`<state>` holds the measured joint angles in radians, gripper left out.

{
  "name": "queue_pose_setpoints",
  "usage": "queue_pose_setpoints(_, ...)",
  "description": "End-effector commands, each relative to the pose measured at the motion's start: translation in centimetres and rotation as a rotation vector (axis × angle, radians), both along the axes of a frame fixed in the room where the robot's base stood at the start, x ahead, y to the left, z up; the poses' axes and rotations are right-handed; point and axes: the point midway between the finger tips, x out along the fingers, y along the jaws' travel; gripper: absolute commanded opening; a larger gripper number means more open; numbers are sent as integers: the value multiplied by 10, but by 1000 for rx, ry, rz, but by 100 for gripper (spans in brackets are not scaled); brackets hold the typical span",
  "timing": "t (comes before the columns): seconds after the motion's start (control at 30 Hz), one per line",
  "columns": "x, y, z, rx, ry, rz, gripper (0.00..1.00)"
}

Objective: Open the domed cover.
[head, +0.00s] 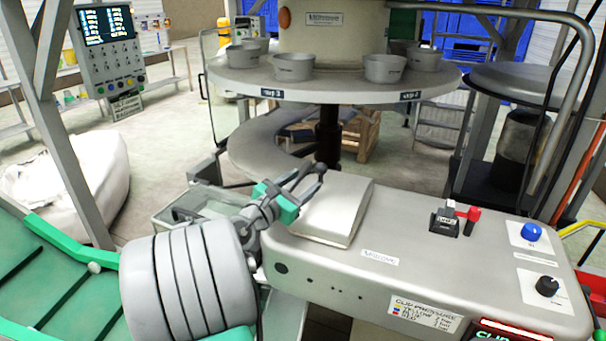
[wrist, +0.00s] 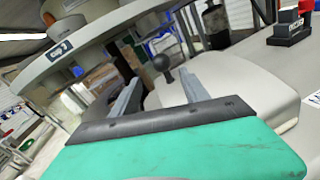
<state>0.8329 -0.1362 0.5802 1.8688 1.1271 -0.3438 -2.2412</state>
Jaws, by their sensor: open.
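The domed cover (head: 340,208) is a pale grey, softly rounded lid lying down on top of the grey clipper machine. In the wrist view the cover (wrist: 235,92) fills the area beyond and to the right of my gripper. A dark ball knob on a short stem (wrist: 162,64) stands at the cover's far left side. My gripper (head: 300,178), with a green body, is over the cover's left edge. In the wrist view its two grey fingers (wrist: 160,77) are apart, with the knob showing between and beyond their tips. Contact with the knob cannot be told.
The machine top carries a small black block with a red lever (head: 467,215), a blue button (head: 532,232) and a black dial (head: 547,286). A round table (head: 340,86) with several grey bowls stands behind. A control panel (head: 108,50) hangs at upper left.

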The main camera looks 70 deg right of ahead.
Motion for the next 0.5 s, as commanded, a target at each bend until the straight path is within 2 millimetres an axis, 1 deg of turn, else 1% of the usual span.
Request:
queue_pose_setpoints(0.03,-6,-4,0,-7,41,-12,53)
queue_pose_setpoints(0.17,-11,-17,4,-12,63,-15,53)
queue_pose_setpoints(0.4,-22,-61,4,-9,58,-11,53)
queue_pose_setpoints(0.5,-25,-72,4,-10,58,-9,53)
